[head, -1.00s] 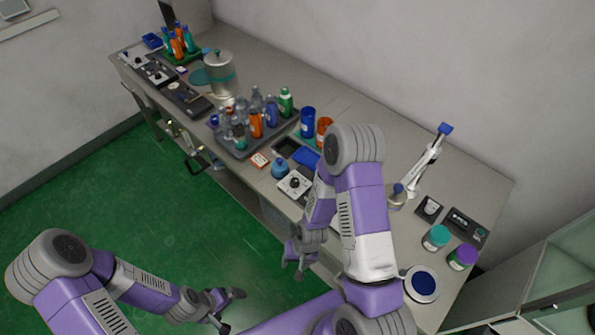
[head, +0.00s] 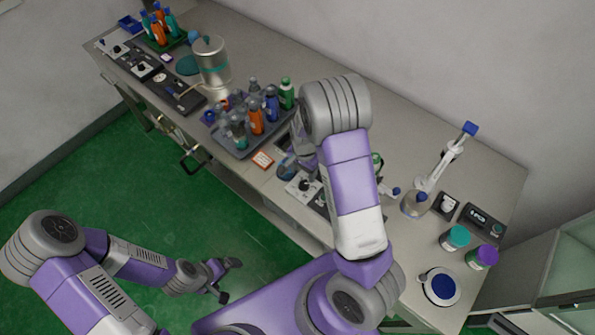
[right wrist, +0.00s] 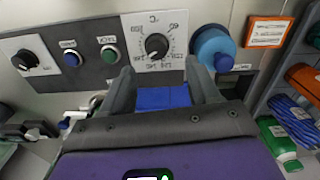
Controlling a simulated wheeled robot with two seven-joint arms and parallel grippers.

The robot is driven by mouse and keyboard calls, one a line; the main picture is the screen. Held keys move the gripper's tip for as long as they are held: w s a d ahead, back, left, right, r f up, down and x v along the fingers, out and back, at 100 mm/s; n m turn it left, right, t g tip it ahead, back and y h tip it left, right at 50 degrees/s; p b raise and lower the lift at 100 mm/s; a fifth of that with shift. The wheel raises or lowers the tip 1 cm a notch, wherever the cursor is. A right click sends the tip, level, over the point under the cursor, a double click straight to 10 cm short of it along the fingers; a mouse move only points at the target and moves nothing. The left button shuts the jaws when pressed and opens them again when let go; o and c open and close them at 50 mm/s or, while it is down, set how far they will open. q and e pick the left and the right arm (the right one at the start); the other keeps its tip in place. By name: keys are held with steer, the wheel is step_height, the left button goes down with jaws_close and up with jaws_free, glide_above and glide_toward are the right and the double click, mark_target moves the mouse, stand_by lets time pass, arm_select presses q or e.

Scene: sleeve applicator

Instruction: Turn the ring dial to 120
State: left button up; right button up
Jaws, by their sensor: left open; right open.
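The dial (right wrist: 157,45) is a black knob on a white plate with printed numbers around it, upside down in the right wrist view. Its pointer setting is too small to read. The white dial plate also shows in the head view (head: 303,187), left of my right arm. My right gripper (right wrist: 160,68) is open, with its two fingers to either side just below the dial plate, not closed on the knob. In the head view my right gripper is mostly hidden behind my arm. My left gripper (head: 228,282) is open and empty over the green floor.
A blue round flask (right wrist: 212,48) stands right beside the dial plate. A blue flat item (right wrist: 162,97) lies between my fingers. A bottle tray (head: 240,150) stands nearby.

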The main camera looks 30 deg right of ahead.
mark_target(304, 183)
steer(key=f, duration=0.7)
steer(key=shift+s+b, duration=0.3)
steer(key=shift+b, duration=0.05)
steer(key=shift+c, duration=0.4)
steer(key=c, duration=1)
